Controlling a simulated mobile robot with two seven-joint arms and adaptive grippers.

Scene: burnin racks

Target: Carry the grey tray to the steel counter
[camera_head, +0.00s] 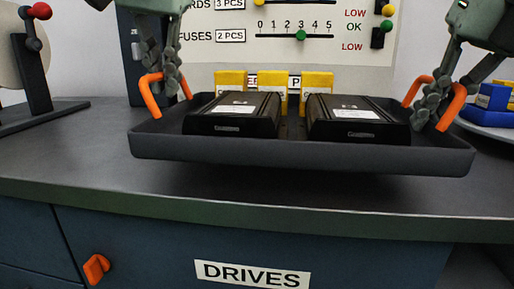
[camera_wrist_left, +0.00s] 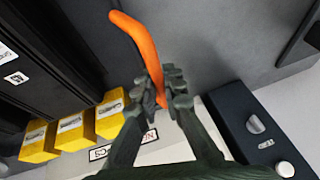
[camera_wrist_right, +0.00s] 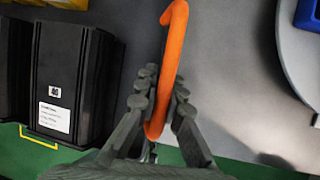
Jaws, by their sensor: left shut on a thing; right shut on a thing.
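The grey tray (camera_head: 300,161) has an orange handle at each end and holds two black drives, a left one (camera_head: 235,114) and a right one (camera_head: 356,119). A shadow lies under its front wall, and it looks raised a little above the dark counter. My left gripper (camera_head: 172,88) is shut on the left orange handle (camera_wrist_left: 140,40). My right gripper (camera_head: 430,100) is shut on the right orange handle (camera_wrist_right: 172,62). I cannot tell which surface is the steel counter.
Yellow boxes (camera_head: 230,79) stand behind the drives, before a panel with scales (camera_head: 300,50). The dark counter (camera_head: 70,155) has a drawer front labelled DRIVES (camera_head: 252,274). A lever stand (camera_head: 36,75) is at left. Blue bins (camera_head: 492,96) sit on a round plate at right.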

